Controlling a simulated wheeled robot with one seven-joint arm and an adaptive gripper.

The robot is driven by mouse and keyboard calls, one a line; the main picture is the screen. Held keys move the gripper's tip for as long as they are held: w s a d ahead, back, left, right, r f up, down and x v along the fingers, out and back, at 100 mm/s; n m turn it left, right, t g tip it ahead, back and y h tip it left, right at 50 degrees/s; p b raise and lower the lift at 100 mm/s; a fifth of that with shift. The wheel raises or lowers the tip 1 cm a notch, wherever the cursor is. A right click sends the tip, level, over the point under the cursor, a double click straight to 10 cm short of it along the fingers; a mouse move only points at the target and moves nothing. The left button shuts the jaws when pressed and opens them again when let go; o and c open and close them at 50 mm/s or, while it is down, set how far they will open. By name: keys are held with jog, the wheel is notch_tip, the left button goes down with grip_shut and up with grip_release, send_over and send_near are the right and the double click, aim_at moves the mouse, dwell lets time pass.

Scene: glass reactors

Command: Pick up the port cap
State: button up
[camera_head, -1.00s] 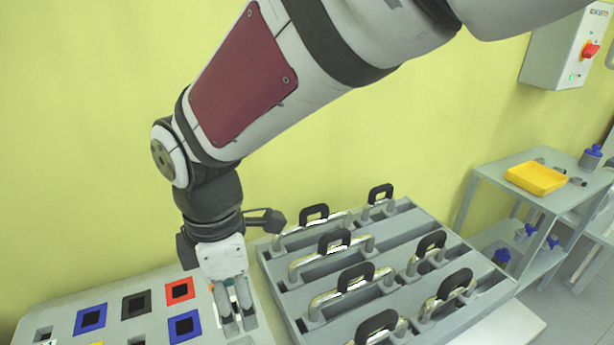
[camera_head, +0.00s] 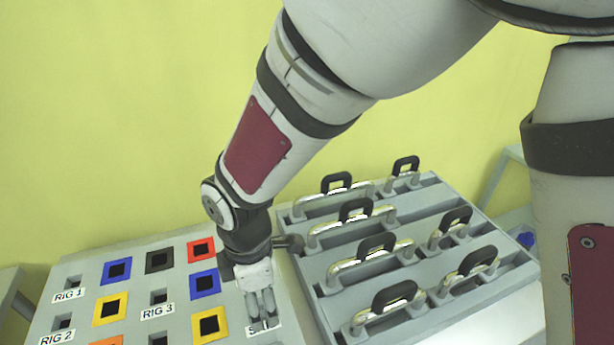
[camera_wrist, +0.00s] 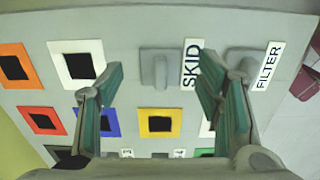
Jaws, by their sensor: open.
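A grey cap-like piece with a raised grip (camera_wrist: 158,69), which looks like the port cap, sits on the panel beside the SKID label in the wrist view. In the head view my gripper (camera_head: 262,312) points down over the panel's right part, near the SKID label, and hides the piece there.
The grey panel (camera_head: 132,248) holds several square sockets with coloured frames and RIG labels. Right of it stands a grey rack (camera_head: 312,275) with several black-handled metal bars, close to my gripper. A yellow-green wall is behind.

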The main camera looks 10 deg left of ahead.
jog(key=shift+f, duration=0.8)
jog(key=c, duration=1.2)
jog(key=shift+r, duration=0.15)
jog(key=shift+c, duration=0.2)
